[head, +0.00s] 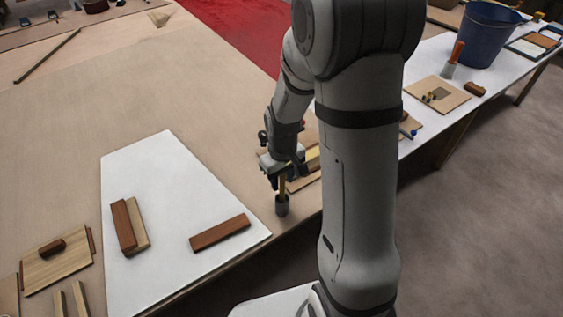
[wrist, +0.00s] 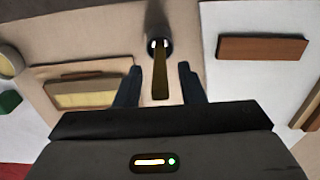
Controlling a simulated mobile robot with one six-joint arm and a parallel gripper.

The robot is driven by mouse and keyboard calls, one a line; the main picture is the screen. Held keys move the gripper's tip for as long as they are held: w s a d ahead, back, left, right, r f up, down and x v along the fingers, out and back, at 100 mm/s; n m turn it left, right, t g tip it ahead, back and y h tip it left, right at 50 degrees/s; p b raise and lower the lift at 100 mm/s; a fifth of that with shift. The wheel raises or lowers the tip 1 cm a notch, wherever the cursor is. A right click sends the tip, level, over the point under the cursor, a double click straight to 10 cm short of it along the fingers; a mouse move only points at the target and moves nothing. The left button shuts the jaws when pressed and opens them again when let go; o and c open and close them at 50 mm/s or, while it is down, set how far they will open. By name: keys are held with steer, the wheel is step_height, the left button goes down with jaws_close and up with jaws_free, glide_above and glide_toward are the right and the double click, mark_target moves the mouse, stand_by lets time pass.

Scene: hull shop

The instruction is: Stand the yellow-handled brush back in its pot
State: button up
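The brush's yellow handle (head: 282,184) stands about upright in a small dark grey pot (head: 282,207) near the table's front edge. My gripper (head: 280,178) is just above the pot, at the upper part of the handle. In the wrist view the handle (wrist: 160,80) runs between my two fingers (wrist: 161,80), with a gap on each side, so my gripper is open. The pot (wrist: 158,48) shows at the handle's far end. The brush's lower end is hidden in the pot.
A white sheet (head: 150,205) left of the pot bears reddish-brown blocks (head: 220,232). A framed board (wrist: 92,92) lies close beside my gripper. Further right are a blue bucket (head: 487,35) and an orange-handled brush (head: 453,58). Bare table lies left of my gripper.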

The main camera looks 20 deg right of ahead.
step_height(320, 180, up, 9)
steer(key=shift+f, duration=0.1)
steer(key=s+r+m+t, duration=0.3)
steer(key=s+r, duration=0.7)
steer(key=s, duration=0.4)
steer(key=shift+r+m, duration=0.15)
steer(key=shift+m, duration=0.15)
